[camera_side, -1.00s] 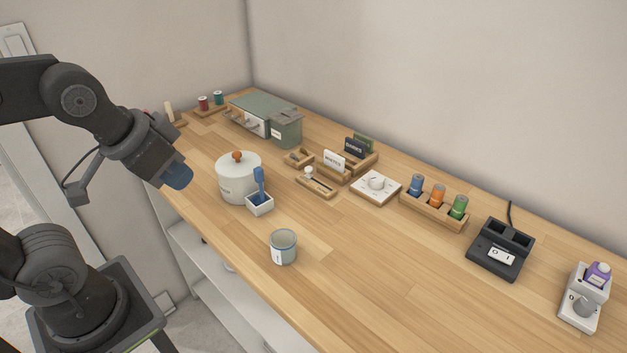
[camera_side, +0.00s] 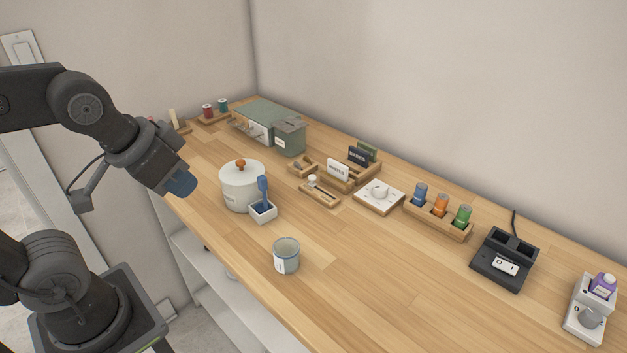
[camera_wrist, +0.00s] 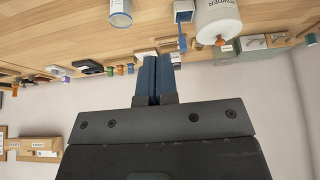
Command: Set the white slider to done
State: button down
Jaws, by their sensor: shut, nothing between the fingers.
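The slider is a small wooden block with a groove, lying on the wooden table in the side view. Its white knob (camera_side: 313,181) stands at the upper-left end of the groove, and the rest of the block (camera_side: 323,195) runs toward the lower right. Any done mark on it is too small to read. My gripper (camera_side: 182,184) is shut and empty, held in the air left of the white pot, well away from the slider. Its blue fingers (camera_wrist: 156,60) touch each other in the wrist view. I cannot make out the slider there.
The front middle table is clear.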

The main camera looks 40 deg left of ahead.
jog(key=c, duration=1.6)
grip_release()
jog(key=shift+w+r, duration=0.25)
jog(key=shift+w, duration=0.05)
jog(key=o, duration=0.4)
jog(key=shift+m+g, duration=0.5)
jog(key=shift+g, duration=0.2)
jog(key=w+r, duration=0.1)
jog(key=w, duration=0.1)
jog(key=w+r, duration=0.1)
jog(key=w, duration=0.1)
jog(key=w+r, duration=0.1)
jog(key=w, duration=0.1)
jog(key=shift+w+a+r, duration=0.15)
jog(key=shift+w+a, duration=0.1)
jog(key=shift+w, duration=0.05)
jog(key=shift+o, duration=0.8)
jog(key=w+r+m+g, duration=0.1)
jog(key=w, duration=0.5)
jog(key=shift+w+a, duration=0.2)
jog(key=shift+a, duration=0.1)
jog(key=m+g, duration=0.3)
send_over(312, 176)
notch_tip(312, 176, down, 8)
jog(key=r, duration=0.1)
notch_tip(312, 176, down, 14)
jog(key=shift+r, duration=0.1)
